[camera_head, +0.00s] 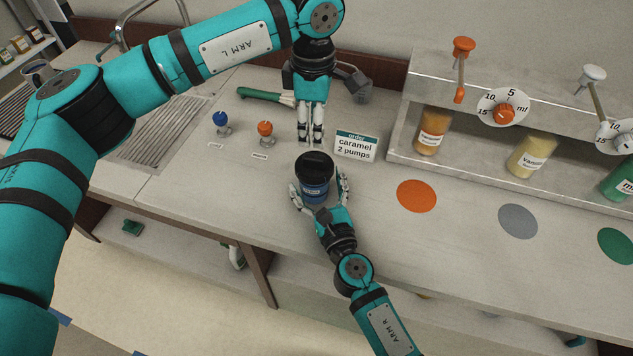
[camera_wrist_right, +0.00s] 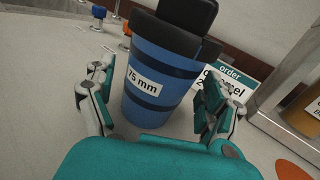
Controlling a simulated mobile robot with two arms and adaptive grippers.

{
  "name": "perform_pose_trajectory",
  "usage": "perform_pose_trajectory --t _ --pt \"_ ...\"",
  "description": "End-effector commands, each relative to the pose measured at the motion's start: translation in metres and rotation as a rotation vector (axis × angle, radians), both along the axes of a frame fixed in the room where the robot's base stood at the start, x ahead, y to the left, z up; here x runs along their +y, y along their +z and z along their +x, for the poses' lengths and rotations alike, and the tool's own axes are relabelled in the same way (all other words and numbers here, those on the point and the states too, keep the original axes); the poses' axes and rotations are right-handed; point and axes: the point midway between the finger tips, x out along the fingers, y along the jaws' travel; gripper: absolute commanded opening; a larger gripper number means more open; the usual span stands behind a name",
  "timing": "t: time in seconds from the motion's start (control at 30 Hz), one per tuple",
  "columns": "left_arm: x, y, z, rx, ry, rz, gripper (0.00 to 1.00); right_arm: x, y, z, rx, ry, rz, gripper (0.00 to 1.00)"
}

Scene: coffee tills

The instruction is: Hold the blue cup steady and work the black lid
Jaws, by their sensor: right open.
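The blue cup (camera_head: 314,190) stands upright on the counter, with dark bands and a "75 mm" label in the right wrist view (camera_wrist_right: 155,92). The black lid (camera_head: 314,165) is on top of the cup, and it also shows in the wrist view (camera_wrist_right: 170,35). My right gripper (camera_head: 320,196) is open, its fingers on either side of the cup; in the wrist view (camera_wrist_right: 160,95) a gap shows at the left finger. My left gripper (camera_head: 311,142) points down just behind the lid, fingers close together with nothing visible between them; how far they are closed is unclear.
An order card (camera_head: 356,146) reading "caramel 2 pumps" stands right of the cup. The dispenser shelf (camera_head: 470,172) with bottles is at right, beyond an orange disc (camera_head: 416,196).

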Motion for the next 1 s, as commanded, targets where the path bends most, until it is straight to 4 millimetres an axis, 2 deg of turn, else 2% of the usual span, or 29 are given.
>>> perform_pose_trajectory --t 0.37,0.83,0.87,1.0 --pt "-0.0001 0.0 0.0 0.0 0.0 0.0 0.38 0.0018 0.0 0.0047 0.0 0.001 0.0 0.85" --pt "0.0 0.0 0.0 0.0 0.0 0.0 0.38 0.0016 -0.0001 0.0043 0.0 0.001 0.0 0.24" --pt "0.0 0.0 0.0 0.0 0.0 0.0 0.38 0.0016 -0.0001 0.0043 0.0 0.001 0.0 0.56" --pt "0.0 0.0 0.0 0.0 0.0 0.0 0.38 0.0016 -0.0001 0.0043 0.0 0.001 0.0 0.38"
